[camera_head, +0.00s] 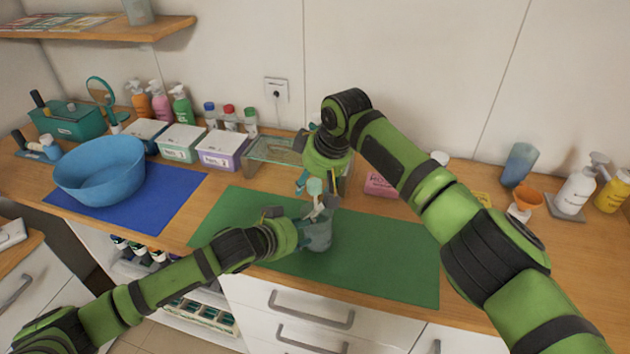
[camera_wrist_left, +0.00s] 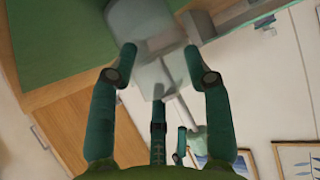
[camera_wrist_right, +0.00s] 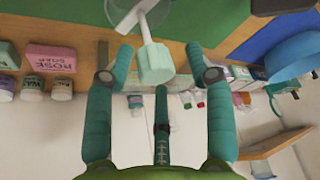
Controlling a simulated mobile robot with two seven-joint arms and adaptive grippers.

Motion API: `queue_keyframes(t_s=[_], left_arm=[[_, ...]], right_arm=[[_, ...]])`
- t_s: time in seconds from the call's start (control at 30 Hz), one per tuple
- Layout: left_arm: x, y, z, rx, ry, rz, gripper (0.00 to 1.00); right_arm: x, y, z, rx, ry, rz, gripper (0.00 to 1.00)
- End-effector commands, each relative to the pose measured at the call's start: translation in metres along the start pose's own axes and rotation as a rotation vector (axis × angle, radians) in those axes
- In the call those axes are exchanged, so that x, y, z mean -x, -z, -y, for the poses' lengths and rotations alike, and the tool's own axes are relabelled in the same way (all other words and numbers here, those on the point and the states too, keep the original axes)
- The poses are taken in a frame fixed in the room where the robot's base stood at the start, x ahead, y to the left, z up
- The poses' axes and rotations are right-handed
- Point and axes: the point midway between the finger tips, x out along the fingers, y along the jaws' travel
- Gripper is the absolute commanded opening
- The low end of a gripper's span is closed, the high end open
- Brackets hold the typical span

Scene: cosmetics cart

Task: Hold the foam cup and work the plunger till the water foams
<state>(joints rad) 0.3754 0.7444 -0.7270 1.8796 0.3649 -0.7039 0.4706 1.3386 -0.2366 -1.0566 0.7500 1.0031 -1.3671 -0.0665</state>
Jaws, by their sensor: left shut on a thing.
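The foam cup (camera_head: 319,238) is a translucent grey-blue vessel over the green mat (camera_head: 385,262). My left gripper (camera_head: 303,232) is shut on its side; the left wrist view shows both fingers (camera_wrist_left: 158,62) against the cup (camera_wrist_left: 152,78). A white plunger rod with a pale green knob (camera_head: 314,187) rises from the cup. The knob (camera_wrist_right: 155,63) also shows in the right wrist view, with the rod running to the cup. My right gripper (camera_head: 318,180) is above the cup, its fingers (camera_wrist_right: 159,50) apart on either side of the knob, with gaps showing.
A blue basin (camera_head: 100,170) stands on a blue mat at left. White tubs (camera_head: 181,143), bottles and a glass shelf (camera_head: 275,150) line the back. A pink soap box (camera_head: 381,185) is right of my right gripper. The green mat's right part is clear.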

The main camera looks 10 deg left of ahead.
Motion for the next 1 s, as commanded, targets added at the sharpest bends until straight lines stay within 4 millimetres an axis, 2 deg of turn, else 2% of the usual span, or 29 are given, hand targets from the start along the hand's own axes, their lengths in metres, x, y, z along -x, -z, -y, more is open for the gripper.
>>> queue_keyframes(t_s=[0.27, 0.37, 0.7, 0.83, 1.0], left_arm=[[0.000, -0.003, 0.003, 0.001, 0.007, 0.007, 0.00], [0.000, -0.003, 0.004, 0.001, 0.008, 0.008, 0.00], [0.000, -0.003, 0.004, 0.000, 0.010, 0.009, 0.00], [0.000, -0.003, 0.004, 0.000, 0.010, 0.009, 0.00], [0.000, -0.003, 0.004, 0.000, 0.010, 0.009, 0.00]], right_arm=[[0.007, -0.002, -0.002, -0.002, -0.001, 0.004, 0.54], [0.021, -0.001, -0.002, 0.000, -0.001, 0.002, 0.54], [0.093, 0.000, -0.001, -0.001, -0.003, -0.001, 0.54], [0.110, -0.001, -0.001, 0.000, -0.002, 0.000, 0.54], [0.120, -0.001, 0.000, -0.001, -0.001, 0.000, 0.54]])
